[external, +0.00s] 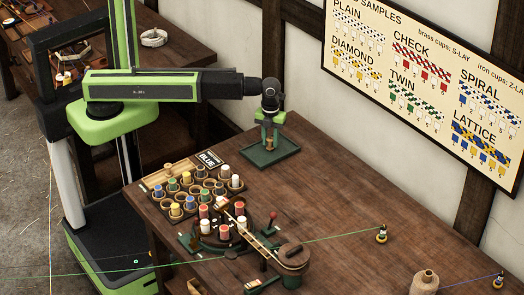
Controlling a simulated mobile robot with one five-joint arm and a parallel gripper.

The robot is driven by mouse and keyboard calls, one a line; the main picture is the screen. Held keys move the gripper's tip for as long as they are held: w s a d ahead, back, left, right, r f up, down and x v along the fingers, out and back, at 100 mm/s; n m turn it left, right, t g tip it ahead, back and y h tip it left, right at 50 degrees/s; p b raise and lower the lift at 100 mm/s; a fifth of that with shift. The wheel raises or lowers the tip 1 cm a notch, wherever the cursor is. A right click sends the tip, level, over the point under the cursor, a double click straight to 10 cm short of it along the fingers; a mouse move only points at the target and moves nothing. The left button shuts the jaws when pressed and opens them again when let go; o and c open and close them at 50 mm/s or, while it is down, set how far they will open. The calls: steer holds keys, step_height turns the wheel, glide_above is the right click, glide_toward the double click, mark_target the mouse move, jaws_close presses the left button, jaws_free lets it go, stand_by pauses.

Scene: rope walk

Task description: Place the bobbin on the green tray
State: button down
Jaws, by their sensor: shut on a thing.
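My gripper (270,142) points straight down over the green tray (285,156) near the back edge of the table. It is shut on a small bobbin (269,149) with a brown, brass-like lower end. The fingers hide most of the bobbin, so its thread colour cannot be made out. The bobbin is upright, at or just above the tray surface; I cannot tell whether it touches. The tray is a flat dark green square with a low rim, and the rest of it looks empty.
A wooden rack (180,190) of several coloured bobbins stands left of the tray. A braiding machine (222,232) stands in front, with a green cord running right. A twine spool (424,281) is at lower right. The table right of the tray is clear.

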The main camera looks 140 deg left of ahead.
mark_target(270, 139)
steer(key=shift+f, duration=0.2)
steer(key=shift+f, duration=0.2)
steer(key=c, duration=1.1)
jaws_free()
steer(key=shift+r, duration=0.1)
step_height(270, 139, up, 12)
steer(key=p, duration=1.2)
steer(key=shift+r+p, duration=0.15)
steer(key=shift+p, duration=0.15)
steer(key=shift+d, duration=0.1)
